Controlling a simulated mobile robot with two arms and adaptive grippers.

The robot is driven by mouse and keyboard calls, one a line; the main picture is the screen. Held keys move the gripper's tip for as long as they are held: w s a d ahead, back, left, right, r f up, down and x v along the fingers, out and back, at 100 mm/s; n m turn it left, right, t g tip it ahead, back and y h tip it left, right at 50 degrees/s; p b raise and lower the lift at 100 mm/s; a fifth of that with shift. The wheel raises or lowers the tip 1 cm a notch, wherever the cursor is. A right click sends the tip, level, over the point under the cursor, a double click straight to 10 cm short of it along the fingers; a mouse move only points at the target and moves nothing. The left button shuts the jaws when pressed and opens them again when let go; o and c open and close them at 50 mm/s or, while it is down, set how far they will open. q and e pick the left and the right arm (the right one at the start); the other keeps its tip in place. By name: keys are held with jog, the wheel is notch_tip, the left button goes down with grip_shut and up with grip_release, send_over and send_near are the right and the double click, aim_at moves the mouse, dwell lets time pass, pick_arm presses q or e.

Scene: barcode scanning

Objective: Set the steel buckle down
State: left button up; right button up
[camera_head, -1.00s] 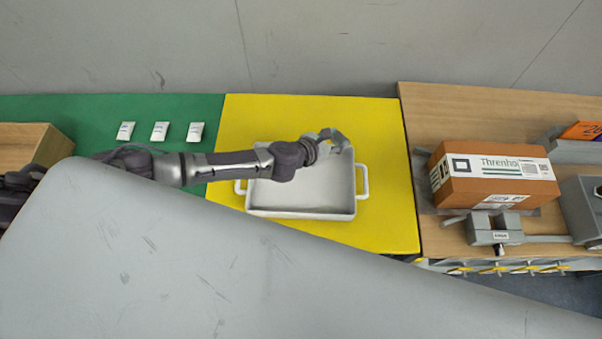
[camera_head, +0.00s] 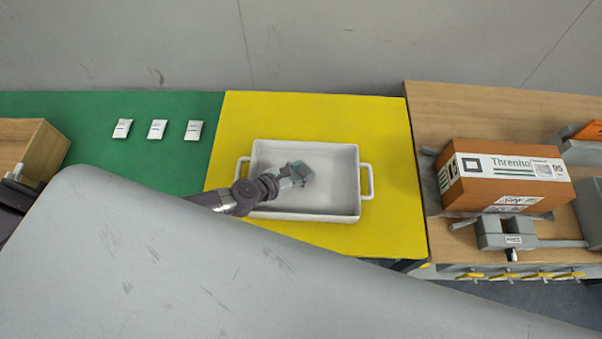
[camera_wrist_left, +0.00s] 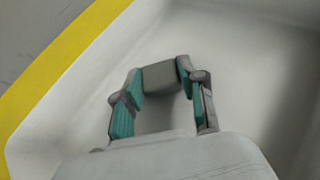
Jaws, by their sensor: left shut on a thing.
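My left gripper (camera_head: 299,173) is over the inside of a white two-handled tray (camera_head: 364,183), left of its middle. In the left wrist view its teal-padded fingers (camera_wrist_left: 160,95) are shut on a small plain grey piece, the steel buckle (camera_wrist_left: 162,76), held at the fingertips. The pale tray floor (camera_wrist_left: 245,75) lies behind it; I cannot tell whether the buckle touches it. In the head view the buckle cannot be made out apart from the gripper. My right gripper is not in view.
The tray stands on a yellow mat (camera_head: 395,140). Several small white packets lie on the green mat (camera_head: 60,110) at left. A wooden box (camera_head: 45,150) is at far left. A brown carton (camera_head: 505,178) and a grey clamp-like device (camera_head: 505,234) are on the wooden bench at right.

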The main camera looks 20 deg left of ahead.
pick_arm(q)
jog(key=shift+f, duration=0.15)
jog(key=o, duration=1.1)
jog(key=shift+s+r, duration=0.15)
jog(key=shift+r, duration=0.2)
jog(key=v, duration=1)
jog(key=shift+s+a, duration=0.25)
jog(key=shift+s, duration=0.1)
jog(key=shift+s+a+r, duration=0.2)
jog(key=shift+s+r, duration=0.1)
